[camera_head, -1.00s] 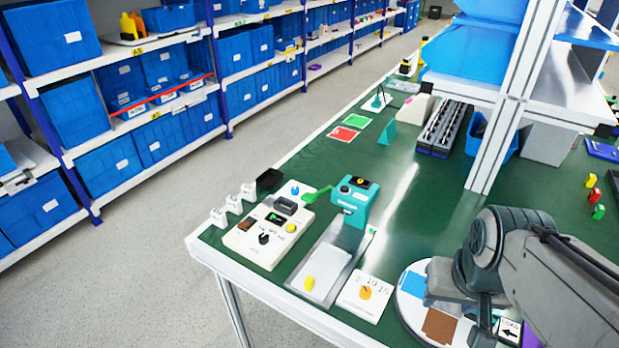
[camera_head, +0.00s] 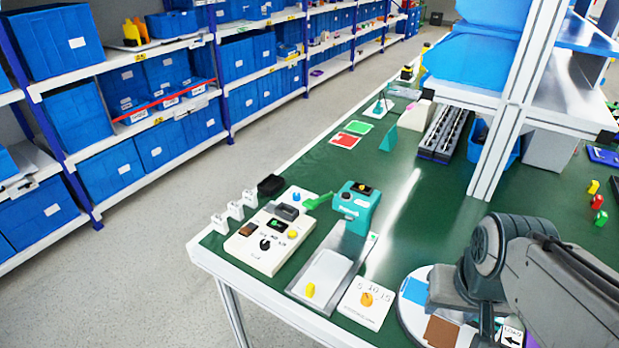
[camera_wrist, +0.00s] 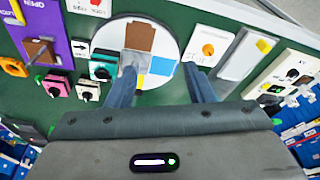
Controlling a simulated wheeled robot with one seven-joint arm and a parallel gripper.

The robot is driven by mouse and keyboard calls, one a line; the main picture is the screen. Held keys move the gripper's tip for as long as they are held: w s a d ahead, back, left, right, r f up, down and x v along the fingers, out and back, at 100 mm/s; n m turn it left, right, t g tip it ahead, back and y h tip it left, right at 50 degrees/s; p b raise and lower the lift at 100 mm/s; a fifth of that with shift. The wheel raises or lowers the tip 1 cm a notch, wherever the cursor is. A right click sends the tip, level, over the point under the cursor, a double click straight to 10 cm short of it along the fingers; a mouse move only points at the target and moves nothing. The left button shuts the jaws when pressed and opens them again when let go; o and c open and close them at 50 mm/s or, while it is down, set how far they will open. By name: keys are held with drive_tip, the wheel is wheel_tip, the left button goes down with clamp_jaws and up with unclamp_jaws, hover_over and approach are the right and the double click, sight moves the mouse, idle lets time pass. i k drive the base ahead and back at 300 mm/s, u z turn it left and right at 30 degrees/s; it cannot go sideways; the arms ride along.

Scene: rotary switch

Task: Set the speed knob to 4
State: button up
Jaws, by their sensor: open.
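Several knobs are in view, and I cannot read which is labelled speed. A white control box (camera_head: 262,252) at the table's near left carries a black knob (camera_head: 265,244), a small dark display and a yellow button. It also shows at the right of the wrist view (camera_wrist: 291,72). A white card (camera_head: 364,312) marked 5, 10, 15 carries an orange knob (camera_head: 366,299), also in the wrist view (camera_wrist: 208,50). My gripper (camera_wrist: 160,72) is open and empty over the round white plate (camera_wrist: 166,38), apart from the knobs. In the head view my arm hides the fingers.
Left of the plate, the wrist view shows a pink box (camera_wrist: 57,86), a teal box (camera_wrist: 103,67) and a purple panel (camera_wrist: 38,40) with a brown knob. A teal fixture (camera_head: 355,205) stands behind the tray (camera_head: 326,270). A shelf post (camera_head: 500,145) rises at right.

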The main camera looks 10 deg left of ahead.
sight(296, 196)
drive_tip(key=u, duration=0.5)
drive_tip(key=k, duration=0.7)
drive_tip(key=u, duration=1.05)
drive_tip(key=k, duration=0.6)
drive_tip(key=u, duration=0.7)
drive_tip(key=i, duration=1.4)
drive_tip(key=z, duration=0.55)
drive_tip(key=i, duration=1.05)
drive_tip(key=z, duration=1.55)
drive_tip(key=i, duration=0.5)
drive_tip(key=z, duration=0.45)
